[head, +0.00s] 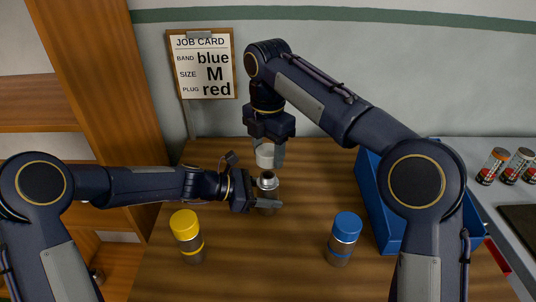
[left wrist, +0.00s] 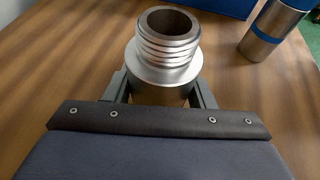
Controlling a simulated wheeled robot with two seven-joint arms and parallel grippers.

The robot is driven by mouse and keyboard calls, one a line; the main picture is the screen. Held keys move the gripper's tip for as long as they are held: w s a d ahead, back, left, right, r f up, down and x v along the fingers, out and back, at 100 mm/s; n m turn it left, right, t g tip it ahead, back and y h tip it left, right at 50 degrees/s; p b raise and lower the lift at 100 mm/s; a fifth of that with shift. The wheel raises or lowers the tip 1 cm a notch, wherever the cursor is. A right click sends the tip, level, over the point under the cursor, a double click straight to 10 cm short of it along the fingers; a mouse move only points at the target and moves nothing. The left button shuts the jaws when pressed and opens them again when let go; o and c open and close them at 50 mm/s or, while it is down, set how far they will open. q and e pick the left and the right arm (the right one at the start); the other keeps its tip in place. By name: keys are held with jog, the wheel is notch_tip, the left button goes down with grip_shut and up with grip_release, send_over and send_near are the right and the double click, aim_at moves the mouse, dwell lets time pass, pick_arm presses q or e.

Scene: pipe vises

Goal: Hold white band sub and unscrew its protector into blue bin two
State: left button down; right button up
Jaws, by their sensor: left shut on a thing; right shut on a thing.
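The metal sub (head: 268,182) stands upright on the bench. My left gripper (head: 266,197) is shut around it from the left. In the left wrist view the sub (left wrist: 168,45) shows bare screw threads and an open bore, with a wide collar below; its band is not visible. My right gripper (head: 268,158) points down above the sub and is shut on the white protector (head: 265,151). The protector is off the threads, with a small gap to the sub. A blue bin (head: 370,205) stands at the right, partly behind my right arm.
A yellow-capped sub (head: 187,228) stands front left and a blue-capped sub (head: 343,238) front right. A job card (head: 204,65) hangs on the wall. Several small capped cylinders (head: 491,165) lie on the grey counter far right. The bench between the sub and bin is clear.

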pick_arm(q)
jog(key=c, duration=0.6)
grip_release()
jog(key=shift+o, duration=0.2)
